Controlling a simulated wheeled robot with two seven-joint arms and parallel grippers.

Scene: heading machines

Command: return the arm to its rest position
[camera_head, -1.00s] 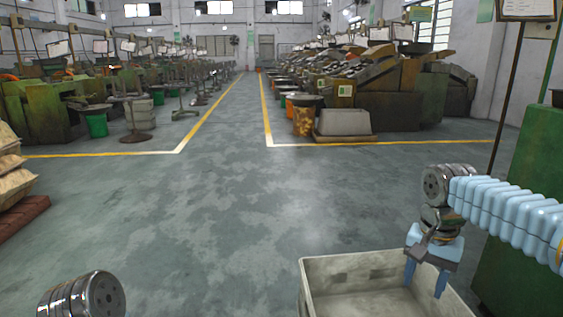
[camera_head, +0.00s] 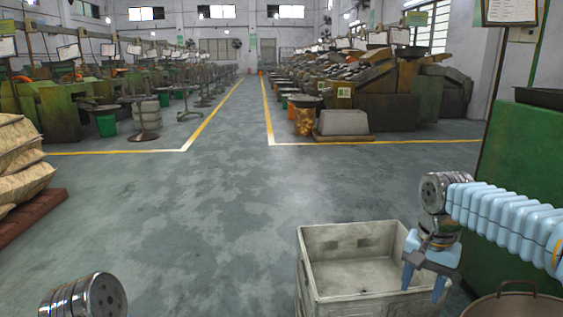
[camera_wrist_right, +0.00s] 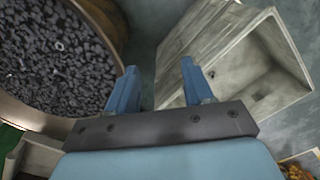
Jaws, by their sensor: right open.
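My right arm comes in from the right in the head view, covered by a pale blue ribbed sleeve. My right gripper (camera_head: 422,280) has blue fingers pointing down beside the right wall of a grey-white crate (camera_head: 312,272). In the right wrist view the two fingers (camera_wrist_right: 158,88) stand apart with nothing between them. Of my left arm, only a metal joint shows at the lower left of the head view; the left gripper is out of the picture.
The crate looks empty inside and also shows in the wrist view (camera_wrist_right: 190,52). A round pot (camera_head: 515,306) stands at lower right; small dark pieces (camera_wrist_right: 55,55) fill it. A green machine (camera_head: 535,190) is at right. Sacks (camera_head: 20,170) lie at left. The middle floor is clear.

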